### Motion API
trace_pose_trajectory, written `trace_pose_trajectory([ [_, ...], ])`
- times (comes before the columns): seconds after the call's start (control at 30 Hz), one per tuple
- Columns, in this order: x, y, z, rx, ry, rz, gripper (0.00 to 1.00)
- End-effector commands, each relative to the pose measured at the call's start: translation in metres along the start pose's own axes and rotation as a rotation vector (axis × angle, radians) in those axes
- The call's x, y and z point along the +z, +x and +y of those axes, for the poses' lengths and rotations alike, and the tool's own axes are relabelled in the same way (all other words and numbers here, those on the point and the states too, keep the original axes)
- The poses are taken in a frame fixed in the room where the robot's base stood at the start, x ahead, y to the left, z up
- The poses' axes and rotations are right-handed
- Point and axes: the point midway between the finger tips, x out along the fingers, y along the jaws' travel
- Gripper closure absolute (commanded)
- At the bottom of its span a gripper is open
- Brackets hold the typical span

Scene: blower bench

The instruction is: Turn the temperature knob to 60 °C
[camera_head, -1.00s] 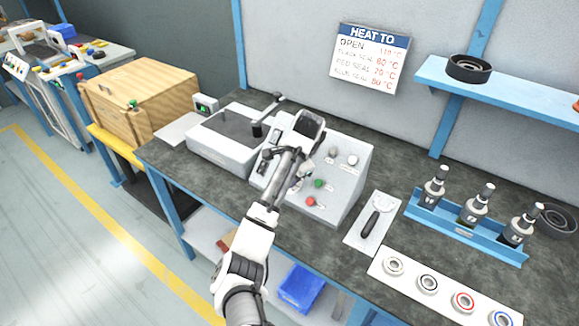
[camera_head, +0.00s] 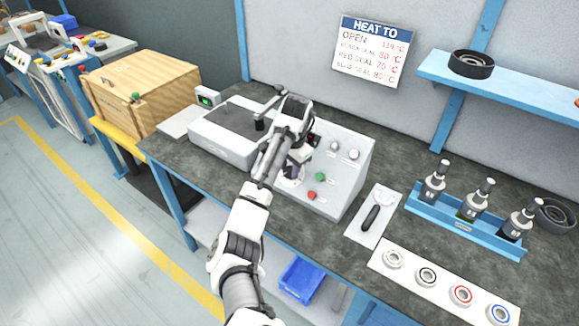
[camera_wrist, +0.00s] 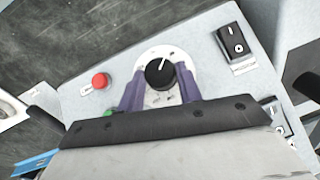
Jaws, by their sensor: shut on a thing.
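The temperature knob (camera_wrist: 160,73) is black with a white pointer line, on a round white dial (camera_wrist: 148,57) in the wrist view. The pointer leans up and slightly right there; the dial's numbers are too small to read. My gripper (camera_wrist: 160,90) is shut on the knob, with one purple finger on each side. In the head view my gripper (camera_head: 293,170) is at the front of the grey control box (camera_head: 347,180), and my arm and gripper hide most of the knob.
A red button (camera_wrist: 100,81) and a black rocker switch (camera_wrist: 233,41) flank the dial. A heater plate (camera_head: 228,133) stands left of the box. A sign (camera_head: 370,51) on the wall lists temperatures. A tool on a white card (camera_head: 382,195) and bottles in a blue rack (camera_head: 465,228) lie right.

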Motion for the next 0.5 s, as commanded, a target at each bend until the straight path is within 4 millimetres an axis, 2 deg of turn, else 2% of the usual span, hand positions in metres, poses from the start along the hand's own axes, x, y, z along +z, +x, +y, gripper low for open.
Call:
trace_pose_trajectory([
  [0.03, 0.0011, 0.0025, 0.0015, 0.006, 0.001, -0.006, 0.88],
  [0.07, 0.0011, 0.0025, 0.0014, 0.006, 0.001, -0.006, 0.64],
  [0.2, 0.0008, 0.0018, 0.0010, 0.004, 0.001, -0.005, 0.45],
  [0.5, 0.0003, 0.0001, 0.0002, 0.000, 0.001, -0.002, 0.43],
])
